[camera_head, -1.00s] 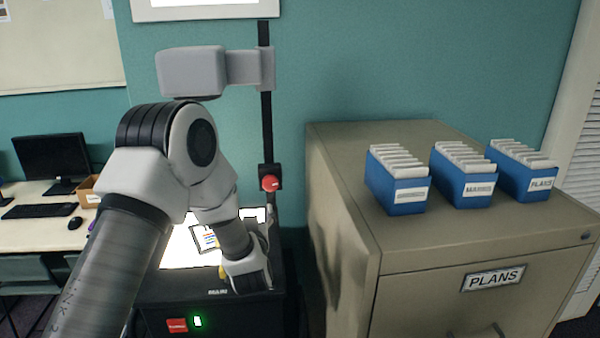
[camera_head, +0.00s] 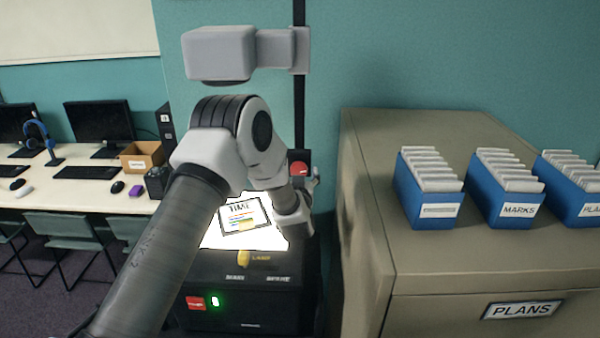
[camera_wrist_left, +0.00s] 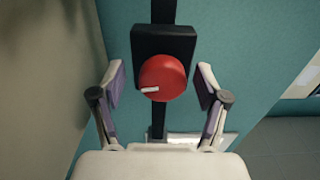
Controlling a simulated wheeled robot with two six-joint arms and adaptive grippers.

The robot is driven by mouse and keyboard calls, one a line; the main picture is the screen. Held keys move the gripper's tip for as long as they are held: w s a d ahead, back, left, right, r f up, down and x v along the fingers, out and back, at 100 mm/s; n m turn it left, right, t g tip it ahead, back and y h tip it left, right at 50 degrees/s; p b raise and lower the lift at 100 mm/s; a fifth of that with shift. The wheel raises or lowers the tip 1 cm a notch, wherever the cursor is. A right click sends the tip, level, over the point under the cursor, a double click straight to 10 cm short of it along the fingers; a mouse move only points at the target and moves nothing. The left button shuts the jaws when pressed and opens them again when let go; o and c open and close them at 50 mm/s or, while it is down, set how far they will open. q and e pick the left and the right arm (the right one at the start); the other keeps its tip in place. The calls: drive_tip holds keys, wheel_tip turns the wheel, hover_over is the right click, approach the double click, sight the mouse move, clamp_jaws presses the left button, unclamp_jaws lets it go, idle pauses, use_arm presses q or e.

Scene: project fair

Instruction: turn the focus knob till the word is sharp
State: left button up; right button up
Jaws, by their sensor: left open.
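The red focus knob (camera_head: 299,169) sits on a black block on the projector's dark post. In the left wrist view the knob (camera_wrist_left: 164,78) is face-on, with a white mark at its lower left. My left gripper (camera_head: 308,184) is just below and beside it in the head view. In the wrist view its open fingers (camera_wrist_left: 159,72) stand on either side of the knob, with gaps between. A sheet reading TIME (camera_head: 245,214) lies on the bright projector stage (camera_head: 216,238). The projected word is out of view. My right gripper is not in view.
The grey projector head (camera_head: 220,54) overhangs my left arm. A beige filing cabinet (camera_head: 400,262) with blue card boxes (camera_head: 428,203) stands close on the right. A desk (camera_head: 70,196) with computers is at the left.

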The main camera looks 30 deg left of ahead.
use_arm(q)
drive_tip(key=shift+s+a+r, duration=0.1)
drive_tip(key=shift+s, duration=0.1)
drive_tip(key=c, duration=0.5)
drive_tip(key=shift+s+r, duration=0.1)
drive_tip(key=shift+s, duration=0.05)
drive_tip(key=c, duration=0.6)
drive_tip(key=shift+c, duration=0.3)
drive_tip(key=m+b, duration=0.1)
drive_tip(key=m, duration=0.1)
drive_tip(key=shift+m, duration=0.3)
drive_tip(key=m, duration=0.3)
drive_tip(key=shift+r, duration=0.1)
